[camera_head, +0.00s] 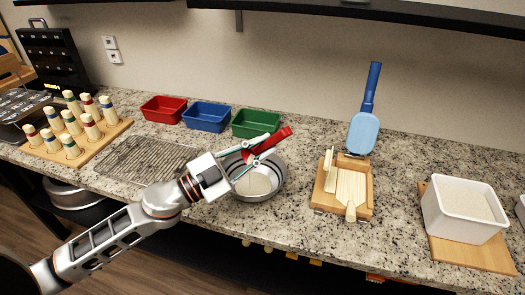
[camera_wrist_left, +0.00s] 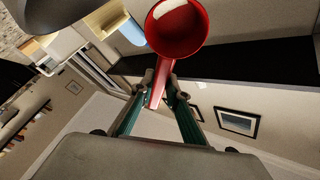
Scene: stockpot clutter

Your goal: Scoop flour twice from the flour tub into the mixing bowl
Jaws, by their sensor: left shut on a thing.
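My left gripper (camera_head: 257,158) is shut on the handle of a red scoop (camera_head: 272,146) above the mixing bowl. The white flour tub (camera_head: 459,226) stands on a wooden board at the right, filled with pale flour. My right gripper is not in view.
Red (camera_head: 164,109), blue (camera_head: 206,116) and green (camera_head: 255,123) bins stand behind the bowl. A wire rack (camera_head: 140,163) and peg board (camera_head: 97,147) lie left.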

